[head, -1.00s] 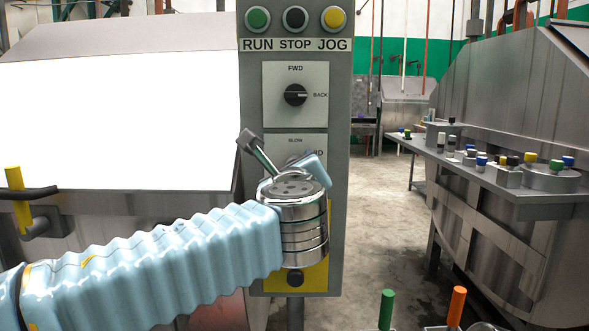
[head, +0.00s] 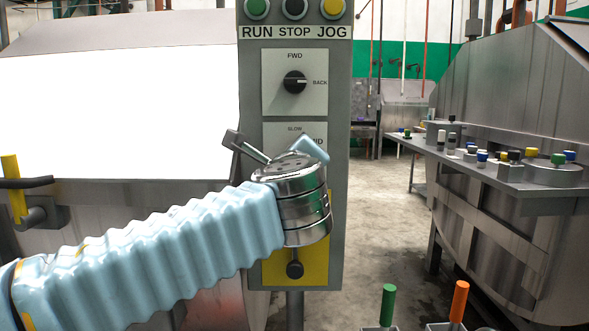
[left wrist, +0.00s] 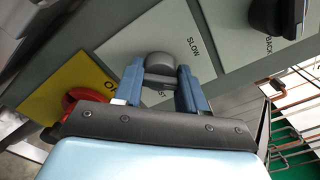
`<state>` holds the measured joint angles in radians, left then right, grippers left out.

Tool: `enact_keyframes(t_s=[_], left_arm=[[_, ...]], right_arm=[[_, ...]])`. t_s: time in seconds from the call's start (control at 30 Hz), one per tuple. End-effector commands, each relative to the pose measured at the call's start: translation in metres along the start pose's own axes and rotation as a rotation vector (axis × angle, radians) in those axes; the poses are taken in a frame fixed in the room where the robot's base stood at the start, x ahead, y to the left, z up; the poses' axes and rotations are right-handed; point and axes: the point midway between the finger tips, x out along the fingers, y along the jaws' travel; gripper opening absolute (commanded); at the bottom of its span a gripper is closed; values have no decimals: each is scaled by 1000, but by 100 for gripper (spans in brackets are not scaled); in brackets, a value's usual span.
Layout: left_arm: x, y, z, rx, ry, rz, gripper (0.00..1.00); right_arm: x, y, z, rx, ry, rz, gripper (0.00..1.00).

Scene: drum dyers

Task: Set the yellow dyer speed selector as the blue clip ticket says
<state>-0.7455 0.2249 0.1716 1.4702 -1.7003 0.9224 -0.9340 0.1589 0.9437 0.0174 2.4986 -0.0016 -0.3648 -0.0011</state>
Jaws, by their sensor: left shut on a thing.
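The speed selector is a dark rounded knob (left wrist: 160,64) on a light plate (left wrist: 130,45) with SLOW on it, in the left wrist view. My left gripper (left wrist: 160,80) is shut on this knob, one blue finger on each side. In the head view my left gripper (head: 278,152) covers the knob, so its pointer is hidden. A blue clip ticket is not in view. My right gripper is not in view.
Above is a FWD/BACK knob (head: 295,82), then RUN, STOP and JOG buttons. A yellow plate (head: 315,265) with a dark knob is below; a red knob (left wrist: 85,100) shows in the wrist view.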

Motion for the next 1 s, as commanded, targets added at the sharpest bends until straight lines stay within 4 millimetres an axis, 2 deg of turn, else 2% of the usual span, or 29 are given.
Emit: enact_keyframes(t_s=[0.1,0.6,1.0], left_arm=[[0,4,-1,-112,-5,-1,10],[0,4,0,-548,-4,-1,10],[0,4,1,-725,-5,1,10]], right_arm=[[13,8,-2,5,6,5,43],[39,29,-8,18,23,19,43],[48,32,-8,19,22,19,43]])
